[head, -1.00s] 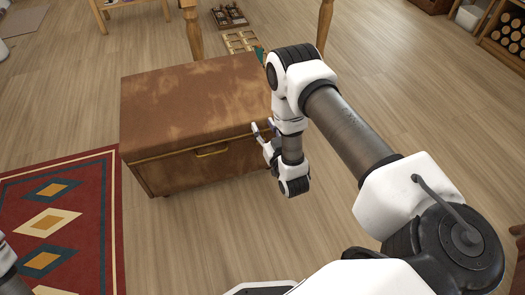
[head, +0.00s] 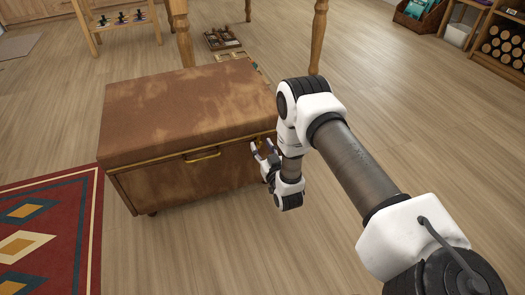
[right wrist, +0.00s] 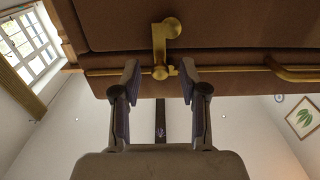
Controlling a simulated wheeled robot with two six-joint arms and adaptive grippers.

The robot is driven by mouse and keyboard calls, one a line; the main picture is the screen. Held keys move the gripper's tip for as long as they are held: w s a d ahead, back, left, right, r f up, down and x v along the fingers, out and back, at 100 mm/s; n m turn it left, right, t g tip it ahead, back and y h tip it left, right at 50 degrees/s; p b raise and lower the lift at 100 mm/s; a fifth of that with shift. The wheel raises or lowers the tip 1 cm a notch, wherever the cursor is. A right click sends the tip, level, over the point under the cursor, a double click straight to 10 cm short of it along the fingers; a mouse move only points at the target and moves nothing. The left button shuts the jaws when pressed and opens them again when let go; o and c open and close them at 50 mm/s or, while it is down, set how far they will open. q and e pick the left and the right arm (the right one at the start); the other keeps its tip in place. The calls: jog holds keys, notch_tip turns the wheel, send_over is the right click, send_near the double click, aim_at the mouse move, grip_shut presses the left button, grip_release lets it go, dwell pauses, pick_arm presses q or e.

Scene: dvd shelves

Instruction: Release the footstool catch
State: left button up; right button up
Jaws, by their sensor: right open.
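The brown leather footstool (head: 180,115) stands on the floor with its lid down. A brass handle (head: 203,155) is on its front. In the right wrist view the brass catch (right wrist: 160,42) crosses the gold seam of the footstool front, with a round knob at each end. My right gripper (head: 264,150) is at the right end of the footstool's front. In the right wrist view its open fingers (right wrist: 160,76) stand to either side of the catch's knob on the seam, with a gap on both sides. In the head view the arm and gripper hide the catch. My left gripper is out of view.
A patterned red rug (head: 50,235) lies at the left of the footstool. Wooden table legs (head: 318,38) stand behind it, with a tray of small items (head: 222,38) on the floor. A shelf of logs (head: 503,45) is at the far right. The floor to the right is clear.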

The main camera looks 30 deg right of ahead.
grip_shut()
jog(key=shift+d, duration=0.1)
jog(key=m, duration=0.1)
jog(key=d+m, duration=0.1)
jog(key=m, duration=0.1)
jog(key=f+m+p, duration=0.1)
jog(key=m, duration=0.1)
jog(key=shift+s+d, duration=0.15)
jog(key=shift+s, duration=0.05)
jog(key=m, duration=0.2)
jog(key=f+m, duration=0.1)
jog(key=m, duration=0.1)
jog(key=shift+s+d, duration=0.1)
jog(key=shift+d, duration=0.25)
jog(key=shift+d+f+m+b, duration=0.1)
jog(key=shift+f+m+b, duration=0.15)
jog(key=shift+m, duration=0.7)
jog(key=shift+d+f+m+b, duration=0.15)
jog(key=shift+f+m, duration=0.2)
jog(key=shift+m, duration=0.6)
jog(key=shift+a, duration=0.1)
